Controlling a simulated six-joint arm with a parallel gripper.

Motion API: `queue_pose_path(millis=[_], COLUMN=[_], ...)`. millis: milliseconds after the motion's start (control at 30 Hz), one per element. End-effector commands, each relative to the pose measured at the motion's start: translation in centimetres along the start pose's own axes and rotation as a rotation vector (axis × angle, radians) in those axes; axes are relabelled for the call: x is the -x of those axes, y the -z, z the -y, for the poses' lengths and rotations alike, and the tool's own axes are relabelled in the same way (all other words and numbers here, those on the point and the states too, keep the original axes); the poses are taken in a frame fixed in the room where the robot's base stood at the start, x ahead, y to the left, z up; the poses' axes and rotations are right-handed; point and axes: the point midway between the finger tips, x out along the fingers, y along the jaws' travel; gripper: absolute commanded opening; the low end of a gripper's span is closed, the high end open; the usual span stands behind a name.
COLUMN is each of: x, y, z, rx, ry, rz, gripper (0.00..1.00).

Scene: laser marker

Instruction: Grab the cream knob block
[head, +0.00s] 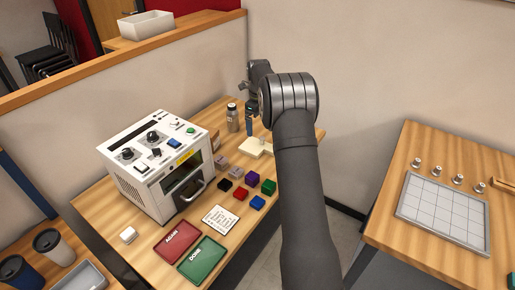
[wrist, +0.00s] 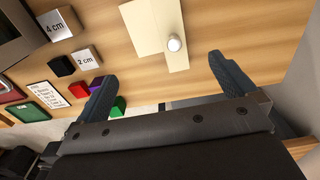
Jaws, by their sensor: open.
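The cream knob block (wrist: 146,24) lies flat on the wooden table in the wrist view, with a pale round knob (wrist: 174,44) standing on it. It also shows in the head view (head: 252,148), partly behind my arm. My gripper (wrist: 161,70) is open and empty. Its two dark fingers are spread wide, apart from the block and near the knob's side of it.
A white laser machine (head: 147,150) stands left of the block. Several small coloured cubes, a printed card (head: 221,219), a red AGAIN tray (head: 176,242) and a green DONE tray (head: 201,262) lie nearer the front. A wall rises behind.

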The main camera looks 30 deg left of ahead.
Motion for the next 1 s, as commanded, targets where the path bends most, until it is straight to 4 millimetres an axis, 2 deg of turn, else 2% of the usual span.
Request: queue_pose_path(millis=[100, 300, 567, 833, 1000], x=[-2.8, -5.8, -7.2, -11.0, -11.6], y=[0.1, 0.1, 0.1, 0.4, 0.4], z=[-0.1, 0.0, -0.1, -0.3, -0.2], rx=[0.0, 0.001, 0.001, 0.002, 0.002], ry=[-0.003, -0.001, -0.001, -0.002, 0.001], rz=[-0.002, -0.001, 0.0, 0.0, 0.003], gripper=[1.0, 1.0, 1.0, 1.0, 1.0])
